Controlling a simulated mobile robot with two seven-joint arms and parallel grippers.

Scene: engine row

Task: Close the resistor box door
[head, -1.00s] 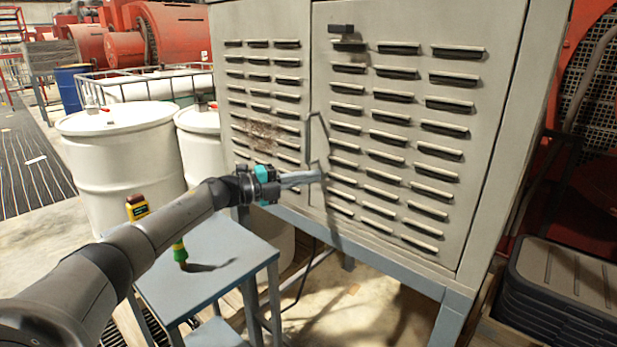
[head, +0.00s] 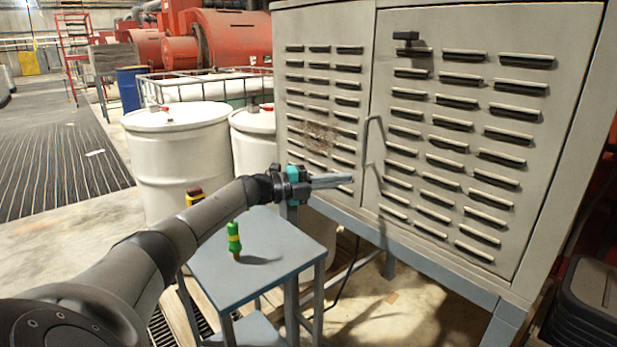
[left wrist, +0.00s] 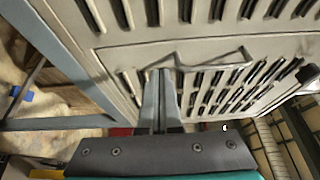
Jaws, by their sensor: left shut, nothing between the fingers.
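The grey metal resistor box (head: 540,290) stands on a blue-grey frame. Its wide right louvred door (head: 480,130) looks flush with the box front, with no clear gap at its edges. A thin bent handle (head: 369,145) sits along the door's left edge, and a small black latch (head: 405,36) is near its top left corner. My left gripper (head: 347,180) is shut and empty, just left of the handle's lower end, in front of the narrower left panel (head: 322,110). In the left wrist view the fingertips (left wrist: 160,78) are beside the handle (left wrist: 215,64); contact cannot be told.
A small blue table (head: 255,275) stands below my left arm, with a green and yellow tool (head: 234,240) upright on it. White drums (head: 180,160) stand behind at left. Black stacked items (head: 585,310) are at lower right. Open floor lies at far left.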

